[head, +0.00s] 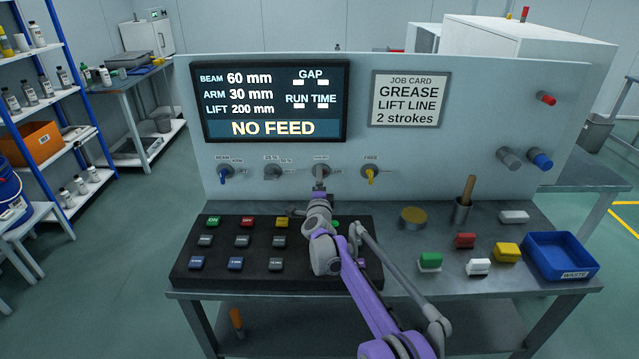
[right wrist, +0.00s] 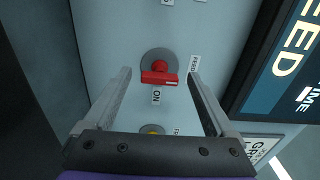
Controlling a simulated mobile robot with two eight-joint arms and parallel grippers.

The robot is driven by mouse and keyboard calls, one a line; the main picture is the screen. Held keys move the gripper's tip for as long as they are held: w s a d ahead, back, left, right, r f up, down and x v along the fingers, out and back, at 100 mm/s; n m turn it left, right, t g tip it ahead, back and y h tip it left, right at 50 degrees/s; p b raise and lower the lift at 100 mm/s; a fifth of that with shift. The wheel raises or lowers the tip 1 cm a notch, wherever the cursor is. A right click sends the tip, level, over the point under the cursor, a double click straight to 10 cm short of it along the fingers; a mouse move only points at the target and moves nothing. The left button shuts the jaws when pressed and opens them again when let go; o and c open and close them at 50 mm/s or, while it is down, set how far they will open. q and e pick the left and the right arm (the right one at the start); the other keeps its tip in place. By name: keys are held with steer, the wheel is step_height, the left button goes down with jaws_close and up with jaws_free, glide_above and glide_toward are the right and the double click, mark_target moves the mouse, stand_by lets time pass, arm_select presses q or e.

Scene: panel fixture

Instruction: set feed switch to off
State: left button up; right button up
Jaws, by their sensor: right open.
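The feed switch (right wrist: 160,77) is a red bar knob on a grey round plate in the right wrist view. Its bar lies roughly across the picture, with a pale mark at its right end. A FEED label is to its right and an ON label just below it. My right gripper (right wrist: 159,72) is open, its two fingers on either side of the knob and apart from it. In the head view my right gripper (head: 320,178) is at the panel, under the third switch label, and covers the switch. My left gripper is not in view.
The display (head: 275,101) reads NO FEED. Beside my gripper on the panel are a yellow switch (head: 370,173), a grey knob (head: 272,171) and a blue switch (head: 225,171). A button box (head: 220,269) lies below; a blue waste bin (head: 561,256) stands right.

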steer(key=s, duration=1.1)
steer(key=shift+b, duration=0.3)
steer(key=shift+w, duration=0.1)
steer(key=shift+d+r, duration=0.1)
steer(key=shift+r, duration=0.2)
steer(key=s+d+r+n+g+y+p, duration=0.2)
steer(key=s+d+r+n+p, duration=0.15)
steer(key=s+n, duration=0.4)
steer(key=s+d+r+n+g+y+p, duration=0.25)
steer(key=s+r+n, duration=0.2)
steer(key=s, duration=0.55)
steer(key=s+d+f+n+g+h+p, duration=0.1)
steer(key=s+d, duration=0.3)
steer(key=s, duration=0.6)
steer(key=s+d+f+n+g+h+p, duration=0.2)
steer(key=s+d+f+n+g, duration=0.1)
steer(key=s, duration=0.7)
steer(key=s+d+f+n+g+h+p, duration=0.1)
steer(key=s+d+f+g, duration=0.3)
steer(key=s, duration=0.7)
steer(key=shift+d+f+n, duration=0.2)
steer(key=shift+d+n, duration=0.2)
steer(key=shift+d, duration=0.05)
